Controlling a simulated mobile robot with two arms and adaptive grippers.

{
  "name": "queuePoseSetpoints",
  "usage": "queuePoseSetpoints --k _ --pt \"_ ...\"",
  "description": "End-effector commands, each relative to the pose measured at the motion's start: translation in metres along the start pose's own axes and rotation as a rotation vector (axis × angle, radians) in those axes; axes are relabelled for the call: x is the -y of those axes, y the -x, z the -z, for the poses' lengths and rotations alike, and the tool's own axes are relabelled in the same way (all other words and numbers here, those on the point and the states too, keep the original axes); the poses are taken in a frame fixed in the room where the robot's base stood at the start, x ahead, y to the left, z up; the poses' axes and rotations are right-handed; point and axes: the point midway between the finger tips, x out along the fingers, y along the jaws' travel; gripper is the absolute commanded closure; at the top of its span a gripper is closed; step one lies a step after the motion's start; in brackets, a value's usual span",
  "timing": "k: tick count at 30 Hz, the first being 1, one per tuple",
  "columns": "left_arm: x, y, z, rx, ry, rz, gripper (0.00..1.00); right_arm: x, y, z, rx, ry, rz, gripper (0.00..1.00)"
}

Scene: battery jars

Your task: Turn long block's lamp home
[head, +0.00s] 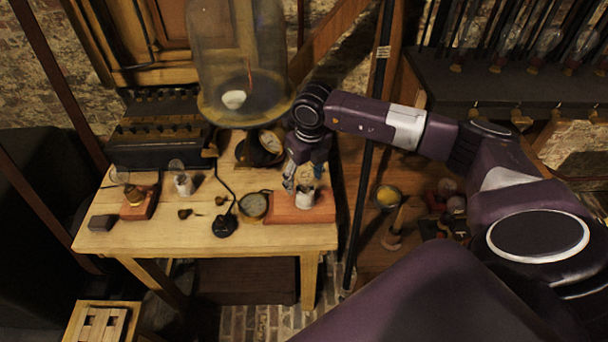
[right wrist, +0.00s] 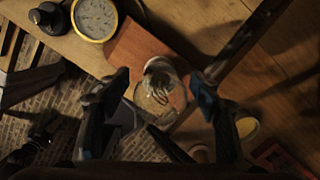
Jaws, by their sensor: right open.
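The long block (head: 285,212) is a reddish-brown slab at the front right of the wooden table. Its lamp (head: 305,197), a small pale, glassy cylinder, stands near the block's right end. In the right wrist view the long block (right wrist: 135,48) runs diagonally. The lamp (right wrist: 158,72) shows there with a shiny, ridged top. My right gripper (head: 297,180) points down over the lamp, and its fingers partly hide it. In the right wrist view my right gripper (right wrist: 160,80) is open, one finger on each side of the lamp, with visible gaps. My left gripper is not in view.
A round dial (head: 253,205) lies left of the long block. A shorter red block (head: 140,207) with a glass lamp stands farther left. A large glass bell jar (head: 240,60) and a dark box (head: 155,140) stand behind. A dark pole (head: 362,190) rises right of the table.

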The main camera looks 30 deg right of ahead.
Motion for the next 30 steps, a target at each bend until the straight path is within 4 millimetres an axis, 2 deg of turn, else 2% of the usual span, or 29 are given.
queuePoseSetpoints --k 1,4,15,24,30 --pt "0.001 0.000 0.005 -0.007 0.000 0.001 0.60 0.000 0.000 0.000 0.000 0.000 0.000 0.43" --pt "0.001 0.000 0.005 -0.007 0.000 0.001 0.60 0.000 0.000 0.000 0.000 0.000 0.000 0.53" --pt "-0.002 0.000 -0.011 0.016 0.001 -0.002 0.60 0.000 0.001 0.000 0.001 0.000 0.000 0.94" --pt "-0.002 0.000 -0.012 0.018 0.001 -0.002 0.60 0.000 0.001 0.000 0.001 -0.017 0.001 0.97" --pt "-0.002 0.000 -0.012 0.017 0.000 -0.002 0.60 0.001 0.000 0.000 0.000 -0.235 0.026 0.97"
